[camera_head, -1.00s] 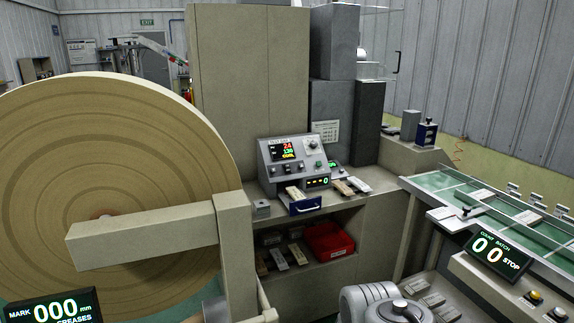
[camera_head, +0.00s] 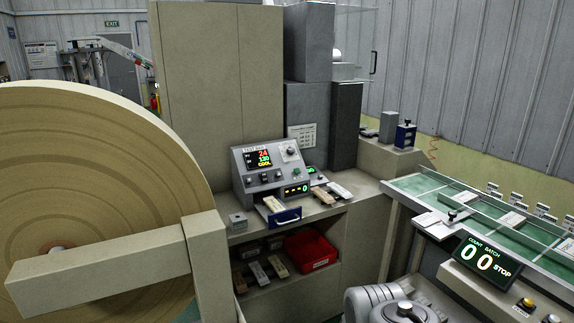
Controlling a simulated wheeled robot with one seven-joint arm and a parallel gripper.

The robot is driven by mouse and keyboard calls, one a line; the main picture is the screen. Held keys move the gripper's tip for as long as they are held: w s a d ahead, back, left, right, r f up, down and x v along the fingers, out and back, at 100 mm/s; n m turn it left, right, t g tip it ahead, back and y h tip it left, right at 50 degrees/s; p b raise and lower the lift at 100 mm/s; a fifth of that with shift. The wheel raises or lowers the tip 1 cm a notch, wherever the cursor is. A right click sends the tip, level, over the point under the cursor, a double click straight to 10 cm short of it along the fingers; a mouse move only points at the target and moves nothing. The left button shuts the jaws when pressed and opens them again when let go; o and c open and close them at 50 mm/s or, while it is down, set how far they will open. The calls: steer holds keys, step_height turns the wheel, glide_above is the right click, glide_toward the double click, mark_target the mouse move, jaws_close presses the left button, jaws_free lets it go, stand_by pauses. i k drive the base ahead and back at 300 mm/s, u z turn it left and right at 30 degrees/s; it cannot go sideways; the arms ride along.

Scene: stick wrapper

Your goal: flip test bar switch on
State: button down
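The test bar unit (camera_head: 288,155) is a grey console with a sloped front, standing on the beige bench at mid-picture. Its screen (camera_head: 264,158) shows 24 in red, 130 in green and a yellow word that looks like COOL. A round knob (camera_head: 291,150) sits right of the screen. A row of small dark switches or buttons (camera_head: 264,178) runs below the screen; their positions are too small to tell. My gripper is not in view.
Pale strips (camera_head: 322,195) lie right of the drawer. A red bin (camera_head: 310,249) and more strips are on the shelf below. A large paper roll (camera_head: 90,180) and beige beam (camera_head: 100,262) fill the left. A green conveyor (camera_head: 490,218) with a counter display (camera_head: 483,254) is at right.

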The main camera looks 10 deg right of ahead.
mark_target(264, 176)
steer(key=z, duration=0.3)
steer(key=i, duration=2.05)
steer(key=u, duration=1.15)
steer(key=i, duration=0.35)
steer(key=u, duration=0.25)
